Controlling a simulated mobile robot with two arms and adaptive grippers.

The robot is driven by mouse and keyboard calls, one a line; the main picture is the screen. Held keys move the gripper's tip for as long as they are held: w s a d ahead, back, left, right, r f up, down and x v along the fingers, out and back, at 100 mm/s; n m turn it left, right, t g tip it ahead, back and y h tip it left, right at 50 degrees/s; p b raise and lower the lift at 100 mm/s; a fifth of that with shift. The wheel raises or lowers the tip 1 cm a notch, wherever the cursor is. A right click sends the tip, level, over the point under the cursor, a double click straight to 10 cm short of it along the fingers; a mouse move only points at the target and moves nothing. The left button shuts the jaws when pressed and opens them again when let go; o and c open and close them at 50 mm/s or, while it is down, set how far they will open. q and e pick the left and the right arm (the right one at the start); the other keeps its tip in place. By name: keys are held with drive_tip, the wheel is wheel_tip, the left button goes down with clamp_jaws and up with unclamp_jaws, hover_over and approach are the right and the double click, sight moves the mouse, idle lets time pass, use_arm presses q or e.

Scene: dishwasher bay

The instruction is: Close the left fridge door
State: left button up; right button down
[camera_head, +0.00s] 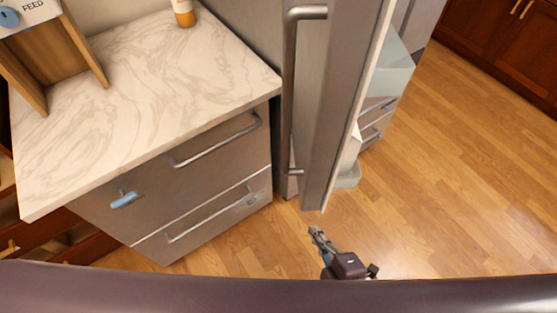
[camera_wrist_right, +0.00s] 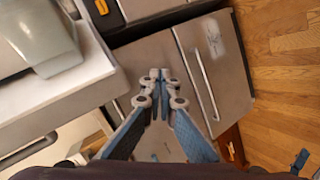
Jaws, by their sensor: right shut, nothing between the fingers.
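The left fridge door (camera_head: 340,90) stands open in the head view, seen nearly edge-on, with its long metal handle (camera_head: 288,100) on its left face. Pale door bins (camera_head: 349,178) show on its right, inner side. My right gripper (camera_head: 316,234) is below the door's lower end in the picture, over the wood floor, with a visible gap to the door. In the right wrist view my right gripper (camera_wrist_right: 158,76) has its blue fingers together at the tips, holding nothing. A pale bin (camera_wrist_right: 42,35) is at its upper left there. My left gripper is not seen.
A marble-topped counter (camera_head: 150,90) with metal drawers (camera_head: 215,150) stands left of the door. Metal drawers (camera_head: 370,125) show behind the door. The wood floor (camera_head: 455,170) to the right is clear, up to brown cabinets (camera_head: 515,45).

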drive_tip(key=s+a+r+n+t+y+p, duration=0.1)
drive_tip(key=a+r+n+y, duration=0.15)
drive_tip(key=r, duration=0.75)
drive_tip(key=s+a+r+n+t+y+p, duration=0.15)
drive_tip(key=a+r, duration=0.25)
drive_tip(key=r, duration=0.7)
drive_tip(key=n+y+p, duration=0.1)
drive_tip(key=n, duration=0.2)
approach(283, 149)
drive_tip(key=s+a+r, duration=0.3)
drive_tip(key=s+a, duration=0.1)
use_arm(q)
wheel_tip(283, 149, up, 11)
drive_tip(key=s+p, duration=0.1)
drive_tip(key=p, duration=0.6)
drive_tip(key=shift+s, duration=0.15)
use_arm(e)
drive_tip(key=w+a, duration=0.2)
drive_tip(key=w, duration=0.8)
drive_tip(key=shift+f, duration=0.15)
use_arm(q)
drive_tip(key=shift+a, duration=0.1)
use_arm(e)
drive_tip(key=shift+a+t, duration=0.1)
drive_tip(key=shift+t, duration=0.15)
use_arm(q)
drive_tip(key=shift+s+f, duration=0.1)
use_arm(e)
drive_tip(key=shift+d, duration=0.2)
